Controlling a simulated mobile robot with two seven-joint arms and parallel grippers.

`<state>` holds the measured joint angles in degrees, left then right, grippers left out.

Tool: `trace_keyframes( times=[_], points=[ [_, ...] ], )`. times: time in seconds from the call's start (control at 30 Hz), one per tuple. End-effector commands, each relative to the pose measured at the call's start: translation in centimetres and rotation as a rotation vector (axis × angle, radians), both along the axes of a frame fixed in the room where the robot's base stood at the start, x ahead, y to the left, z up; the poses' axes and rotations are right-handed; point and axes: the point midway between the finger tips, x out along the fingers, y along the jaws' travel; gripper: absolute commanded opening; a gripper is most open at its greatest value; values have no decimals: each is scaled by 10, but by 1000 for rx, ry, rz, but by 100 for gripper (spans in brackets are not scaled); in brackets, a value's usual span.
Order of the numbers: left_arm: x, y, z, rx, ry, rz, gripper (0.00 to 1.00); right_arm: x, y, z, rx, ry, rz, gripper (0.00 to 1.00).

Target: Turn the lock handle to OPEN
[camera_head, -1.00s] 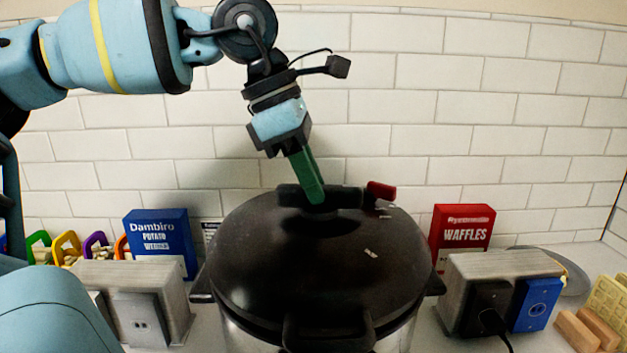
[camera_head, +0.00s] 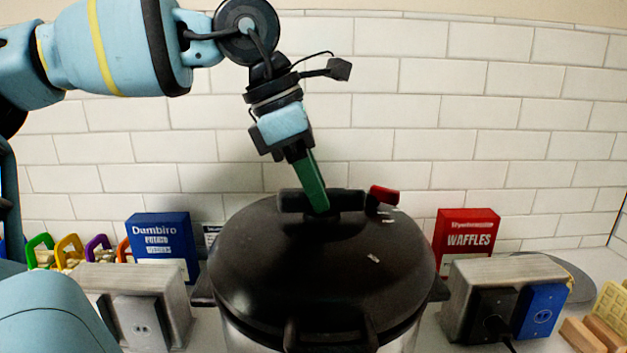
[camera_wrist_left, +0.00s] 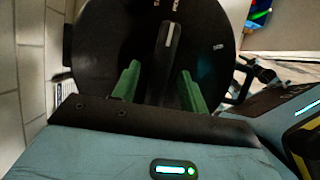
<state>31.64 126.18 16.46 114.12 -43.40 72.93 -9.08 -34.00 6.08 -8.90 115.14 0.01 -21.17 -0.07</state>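A large pot with a dark, glossy round lid (camera_head: 300,265) stands in the middle of the head view. A black lock handle (camera_head: 350,199) lies across the top of the lid, with a red piece (camera_head: 383,194) at its right end. My left gripper (camera_head: 318,205) points down at the handle, left of the red piece. In the left wrist view its two green fingers (camera_wrist_left: 158,88) are apart, with the dark handle bar (camera_wrist_left: 167,50) between them. I cannot tell whether either finger touches the bar. Small pale lid markings are too blurred to read. My right gripper is not in view.
Grey outlet blocks stand left (camera_head: 178,290) and right (camera_head: 470,275) of the pot. A blue box (camera_head: 165,240) and a red waffles box (camera_head: 466,238) stand behind. A white tiled wall (camera_head: 420,130) closes the back. Space above the lid is clear, except for my arm.

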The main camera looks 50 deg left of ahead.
Motion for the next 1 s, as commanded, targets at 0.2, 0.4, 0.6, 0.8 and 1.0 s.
trace_keyframes(
  times=[0.2,0.4,0.6,0.8,1.0],
  points=[
    [0,0,0,0,0,-1,44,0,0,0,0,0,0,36],
    [-5,4,17,0,-4,1,44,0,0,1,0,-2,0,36],
    [-15,12,47,-1,-3,0,44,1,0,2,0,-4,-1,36],
    [-22,17,68,0,-1,0,44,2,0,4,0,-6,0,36],
    [-24,18,73,0,0,-1,44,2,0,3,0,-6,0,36]
  ],
)
